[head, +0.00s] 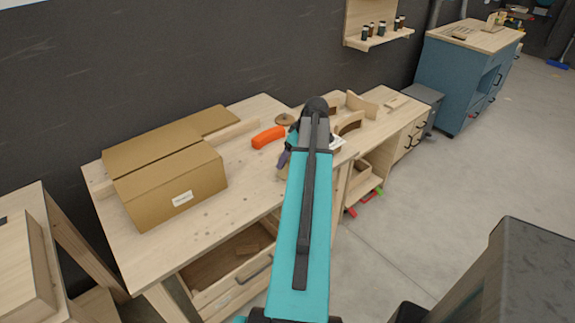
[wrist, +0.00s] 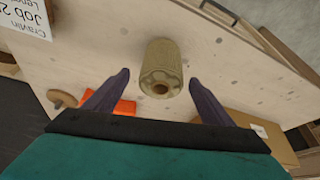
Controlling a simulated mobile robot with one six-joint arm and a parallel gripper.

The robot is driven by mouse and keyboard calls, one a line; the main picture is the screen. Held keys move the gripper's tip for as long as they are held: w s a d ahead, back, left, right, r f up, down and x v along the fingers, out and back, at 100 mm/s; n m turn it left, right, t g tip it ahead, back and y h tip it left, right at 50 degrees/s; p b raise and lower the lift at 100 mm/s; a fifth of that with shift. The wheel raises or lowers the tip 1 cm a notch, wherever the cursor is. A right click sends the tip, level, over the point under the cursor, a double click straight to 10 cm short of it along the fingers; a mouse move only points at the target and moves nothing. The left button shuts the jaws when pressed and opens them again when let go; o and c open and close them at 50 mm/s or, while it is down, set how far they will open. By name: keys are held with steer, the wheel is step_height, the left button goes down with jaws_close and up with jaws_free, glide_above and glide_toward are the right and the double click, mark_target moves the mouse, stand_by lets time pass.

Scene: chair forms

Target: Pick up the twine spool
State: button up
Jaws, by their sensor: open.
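The twine spool (wrist: 161,58) is a tan cylinder with a dark hole in its near end. In the wrist view it shows on the light wooden bench top (wrist: 105,40). My gripper (wrist: 159,76) is open, with one dark purple finger on each side of the spool's near end in the picture. A gap shows on both sides, and nothing is held. In the head view my arm covers most of the spot, and only a dark finger of my gripper (head: 284,158) shows beside it.
An orange object (head: 268,137) and a round wooden piece (head: 284,119) lie on the bench close to my gripper. A large cardboard box (head: 172,187) stands to the left. A printed sheet (wrist: 25,15) lies at the wrist view's upper left. An open drawer (head: 232,268) sits below the bench top.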

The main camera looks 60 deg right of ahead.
steer(key=shift+x, duration=0.85)
steer(key=shift+f, duration=0.1)
steer(key=shift+p+x, duration=1.3)
steer(key=shift+x, duration=1.2)
steer(key=shift+a, duration=0.1)
steer(key=shift+w, duration=0.1)
steer(key=c, duration=1.2)
steer(key=shift+r+b, duration=0.85)
steer(key=shift+r, duration=0.75)
steer(key=s+d+b, duration=0.1)
steer(key=s, duration=0.4)
steer(key=s+d+r+b, duration=0.1)
steer(key=s+b, duration=0.1)
steer(key=s, duration=0.3)
steer(key=s+d+r+b, duration=0.1)
steer(key=s, duration=0.4)
steer(key=shift+s+d, duration=0.15)
steer(key=shift+s, duration=0.25)
